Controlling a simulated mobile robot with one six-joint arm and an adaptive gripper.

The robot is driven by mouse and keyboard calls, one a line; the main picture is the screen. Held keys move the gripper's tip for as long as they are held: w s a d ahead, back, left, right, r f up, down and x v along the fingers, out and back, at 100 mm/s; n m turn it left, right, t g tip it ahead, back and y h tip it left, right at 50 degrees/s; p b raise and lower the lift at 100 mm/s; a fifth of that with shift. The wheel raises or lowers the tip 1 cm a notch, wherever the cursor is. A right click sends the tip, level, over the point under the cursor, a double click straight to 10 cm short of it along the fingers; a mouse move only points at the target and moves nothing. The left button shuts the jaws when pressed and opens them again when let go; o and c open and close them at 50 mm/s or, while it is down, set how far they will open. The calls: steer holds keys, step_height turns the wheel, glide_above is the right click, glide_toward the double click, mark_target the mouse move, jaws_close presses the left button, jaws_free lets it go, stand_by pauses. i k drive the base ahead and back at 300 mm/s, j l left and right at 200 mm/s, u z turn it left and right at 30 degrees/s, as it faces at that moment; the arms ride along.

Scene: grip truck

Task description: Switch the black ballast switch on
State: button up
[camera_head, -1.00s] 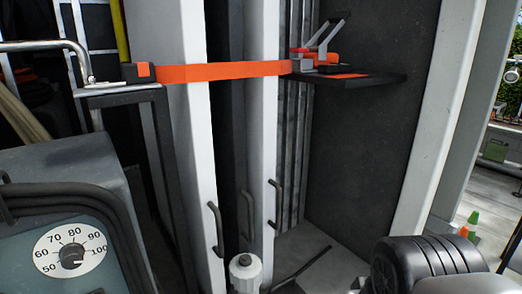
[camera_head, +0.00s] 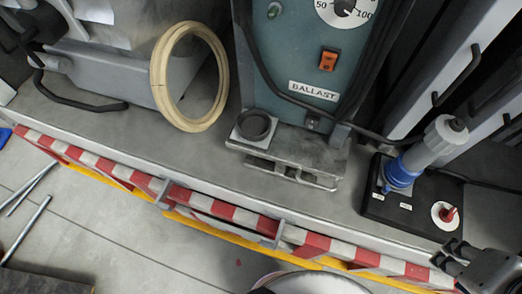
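The teal ballast unit (camera_head: 290,55) stands at the top centre, cut off by the upper edge of the picture. A white label (camera_head: 314,91) on it reads BALLAST. Above the label is an orange rocker switch (camera_head: 328,60) in a dark frame; I cannot tell its on or off position. A small dark fitting (camera_head: 313,123) sits below the label, too small to make out. No clearly black switch shows. My gripper (camera_head: 447,258) is at the lower right corner, partly cut off, well away from the unit. Whether its fingers are open or shut is unclear.
A cream ring (camera_head: 158,85) leans left of the unit. A red-and-white striped edge (camera_head: 245,217) borders the grey truck bed (camera_head: 90,115).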

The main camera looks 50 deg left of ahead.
mark_target(312, 123)
steer(key=u, duration=2)
